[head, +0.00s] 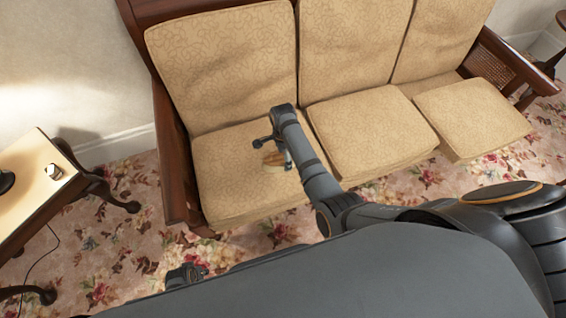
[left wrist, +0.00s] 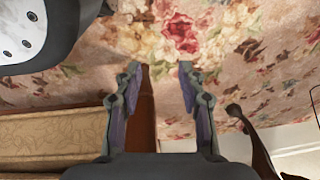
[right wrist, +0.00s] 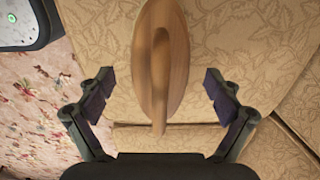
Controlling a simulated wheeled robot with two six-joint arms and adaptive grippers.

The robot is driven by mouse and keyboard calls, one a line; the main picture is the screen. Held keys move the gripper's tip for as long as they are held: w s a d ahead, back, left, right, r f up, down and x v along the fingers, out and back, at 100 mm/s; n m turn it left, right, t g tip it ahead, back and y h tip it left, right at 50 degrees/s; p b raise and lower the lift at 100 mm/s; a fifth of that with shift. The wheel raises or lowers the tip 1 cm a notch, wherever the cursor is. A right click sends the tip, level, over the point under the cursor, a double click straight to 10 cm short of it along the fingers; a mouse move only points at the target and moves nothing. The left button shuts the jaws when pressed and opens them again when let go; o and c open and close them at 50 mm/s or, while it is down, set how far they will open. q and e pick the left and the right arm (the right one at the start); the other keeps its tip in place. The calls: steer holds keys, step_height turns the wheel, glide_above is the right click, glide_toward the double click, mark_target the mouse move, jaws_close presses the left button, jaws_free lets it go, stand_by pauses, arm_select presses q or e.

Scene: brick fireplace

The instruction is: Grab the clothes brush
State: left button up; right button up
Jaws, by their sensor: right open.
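The clothes brush (head: 273,159) is a light brown wooden oval that lies on the left seat cushion of the sofa in the head view. In the right wrist view the brush (right wrist: 162,60) has a raised wooden handle along its middle. My right gripper (head: 270,152) is over the brush, partly hiding it. In the right wrist view the open fingers (right wrist: 155,85) are on either side of the brush's near end, apart from it. My left gripper (left wrist: 157,68) is open and empty, over the flowered carpet.
The sofa's left seat cushion (head: 240,190) bears the brush, with the dark wooden armrest (head: 172,140) on its left. A side table (head: 35,190) with a small white object (head: 54,171) stands at the left. Flowered carpet (head: 130,250) shows between them.

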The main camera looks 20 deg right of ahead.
steer(key=shift+f+b, duration=0.65)
steer(key=shift+f, duration=0.1)
arm_select(q)
steer(key=w+r, duration=0.1)
steer(key=r, duration=0.1)
steer(key=w+d+r, duration=0.1)
steer(key=w+r, duration=0.1)
steer(key=shift+d+r, duration=0.1)
steer(key=shift+d, duration=0.1)
arm_select(e)
steer(key=shift+c, duration=0.3)
steer(key=c, duration=1.3)
steer(key=shift+r, duration=0.15)
